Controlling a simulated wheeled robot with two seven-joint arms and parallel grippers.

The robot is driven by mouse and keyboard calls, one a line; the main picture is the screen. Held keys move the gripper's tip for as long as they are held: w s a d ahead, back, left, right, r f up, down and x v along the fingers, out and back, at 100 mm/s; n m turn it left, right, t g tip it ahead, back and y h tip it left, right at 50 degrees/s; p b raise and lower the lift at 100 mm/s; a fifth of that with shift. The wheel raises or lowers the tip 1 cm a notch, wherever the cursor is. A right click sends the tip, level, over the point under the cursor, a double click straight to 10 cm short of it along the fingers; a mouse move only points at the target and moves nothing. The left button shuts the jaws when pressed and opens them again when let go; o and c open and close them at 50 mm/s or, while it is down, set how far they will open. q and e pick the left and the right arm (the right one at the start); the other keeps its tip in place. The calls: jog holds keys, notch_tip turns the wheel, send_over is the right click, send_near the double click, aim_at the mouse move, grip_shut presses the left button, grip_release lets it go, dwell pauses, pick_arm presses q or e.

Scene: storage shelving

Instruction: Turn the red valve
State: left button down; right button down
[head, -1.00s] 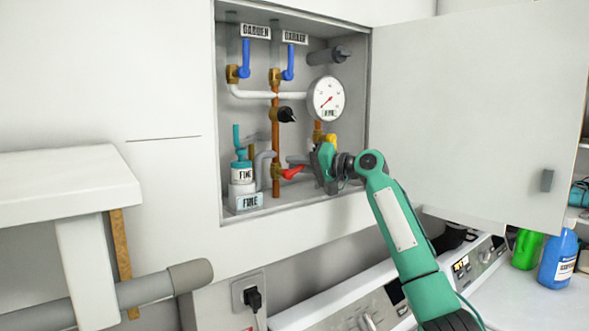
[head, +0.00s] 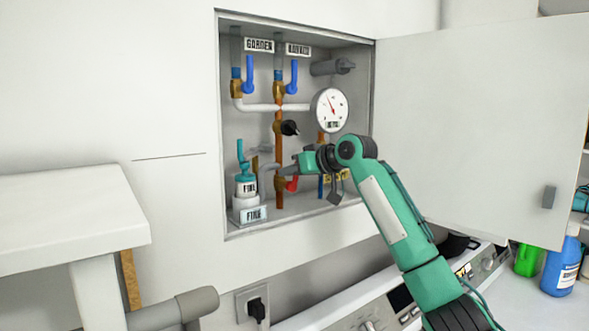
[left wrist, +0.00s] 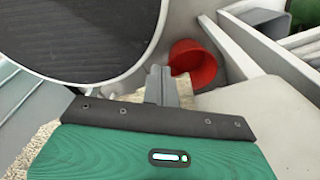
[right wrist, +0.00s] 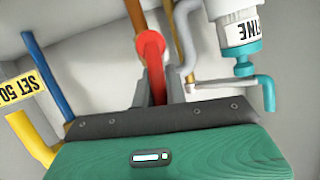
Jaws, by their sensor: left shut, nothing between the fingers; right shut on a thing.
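The red valve handle (head: 292,184) is low inside the open wall cabinet, on a copper pipe, partly hidden by my right gripper. My right gripper (head: 287,167) has reached in from the right and is shut at the handle. In the right wrist view, the red handle (right wrist: 150,45) sits between the fingertips of my right gripper (right wrist: 160,78), pointing towards the camera. My left gripper shows only in the left wrist view (left wrist: 162,80), with its fingers together and empty. A round pressure gauge (head: 331,110) is above the right gripper, its needle pointing up and left.
Two blue valve levers (head: 250,72) are higher in the cabinet, with a black knob (head: 290,128) below them. The cabinet door (head: 480,120) is swung open to the right. A red bucket (left wrist: 194,62) shows in the left wrist view.

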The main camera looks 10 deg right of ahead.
jog(key=shift+s+a+n+h, duration=0.15)
jog(key=shift+a+n+h, duration=0.2)
jog(key=shift+n+h, duration=0.2)
jog(key=c, duration=1.4)
grip_release()
jog(key=shift+c, duration=0.2)
jog(key=shift+s+d, duration=0.2)
jog(key=shift+s, duration=0.05)
jog(key=b+v, duration=0.6)
jog(key=v, duration=0.7)
jog(key=shift+f, duration=0.1)
